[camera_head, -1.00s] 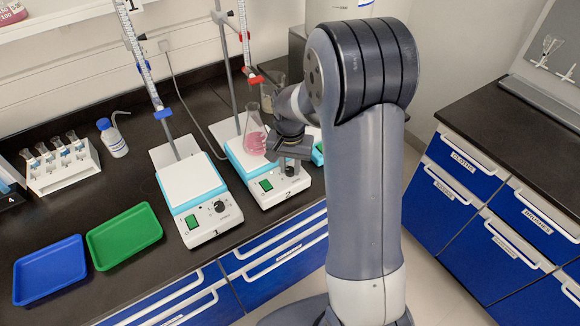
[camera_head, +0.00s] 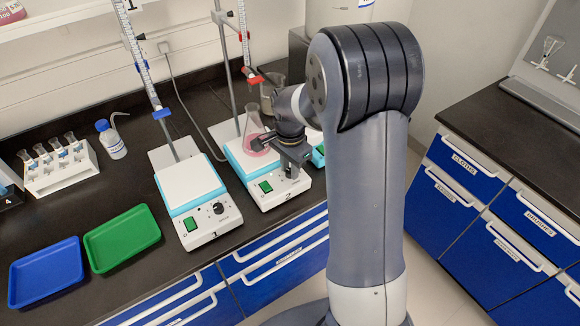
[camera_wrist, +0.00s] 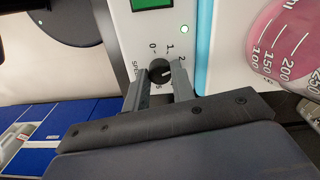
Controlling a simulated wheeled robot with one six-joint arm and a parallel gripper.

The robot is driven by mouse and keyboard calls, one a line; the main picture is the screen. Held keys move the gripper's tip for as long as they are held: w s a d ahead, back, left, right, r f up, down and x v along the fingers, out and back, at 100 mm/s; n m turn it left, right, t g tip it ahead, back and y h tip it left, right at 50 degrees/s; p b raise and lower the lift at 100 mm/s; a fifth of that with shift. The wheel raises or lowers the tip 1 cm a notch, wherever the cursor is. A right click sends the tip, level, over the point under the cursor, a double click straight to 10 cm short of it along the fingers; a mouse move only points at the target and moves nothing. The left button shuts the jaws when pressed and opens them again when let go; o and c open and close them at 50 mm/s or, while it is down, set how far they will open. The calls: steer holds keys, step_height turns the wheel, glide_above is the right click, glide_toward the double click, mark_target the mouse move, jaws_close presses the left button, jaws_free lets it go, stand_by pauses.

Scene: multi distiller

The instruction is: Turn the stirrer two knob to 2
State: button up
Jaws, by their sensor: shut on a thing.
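Stirrer two (camera_head: 278,192), a white and light-blue unit marked 2, stands on the black bench in the head view. My gripper (camera_head: 292,174) is over its front panel, in front of the knob. In the wrist view the black knob (camera_wrist: 160,71) sits between the two fingers of my gripper (camera_wrist: 162,86), which are shut on it. The dial marks 0, 1 and 2 show around the knob. Its light pointer line appears to face toward the 2 side. The flask of pink liquid (camera_head: 255,135) stands on the stirrer's plate.
Stirrer one (camera_head: 192,196) stands to the left with its own knob. A red-clipped burette (camera_head: 246,45) and its stand rise behind stirrer two. A green tray (camera_head: 122,238) and a blue tray (camera_head: 46,272) lie at the left front.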

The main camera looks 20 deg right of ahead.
stand_by(0.4)
steer(key=o, duration=1)
step_height(320, 180, up, 11)
steer(key=shift+b, duration=0.3)
steer(key=shift+f, duration=0.15)
step_height(320, 180, down, 11)
steer(key=shift+r+p, duration=0.15)
steer(key=shift+p, duration=0.2)
